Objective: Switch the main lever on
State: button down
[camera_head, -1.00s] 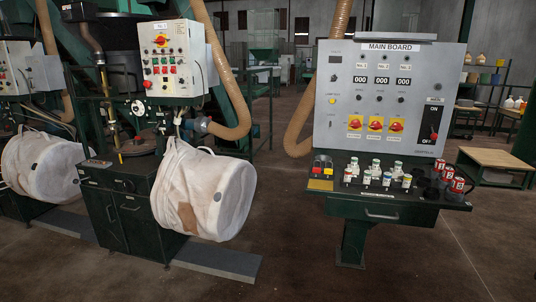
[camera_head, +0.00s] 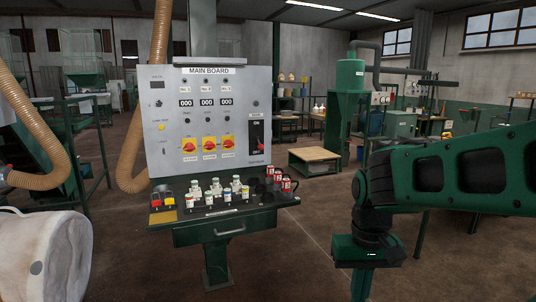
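The main board (camera_head: 210,110) is a grey upright panel in the middle left of the head view. The main lever (camera_head: 262,146) sits on a black plate (camera_head: 257,132) at the board's right side, marked ON at the top and OFF at the bottom. Its red knob is low on the plate, near OFF. My arm (camera_head: 450,178) reaches in from the right, well to the right of the board and apart from it. The arm runs down out of the bottom of the picture, and I see no gripper fingers.
A white bulk bag (camera_head: 45,255) hangs at the lower left. A wooden low table (camera_head: 315,155) stands behind right. The floor between board and arm is clear.

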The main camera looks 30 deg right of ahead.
aim_at(260, 146)
jog(key=z, duration=1.85)
jog(key=i, duration=1.85)
jog(key=u, duration=1.25)
jog(key=i, duration=1)
jog(key=z, duration=0.15)
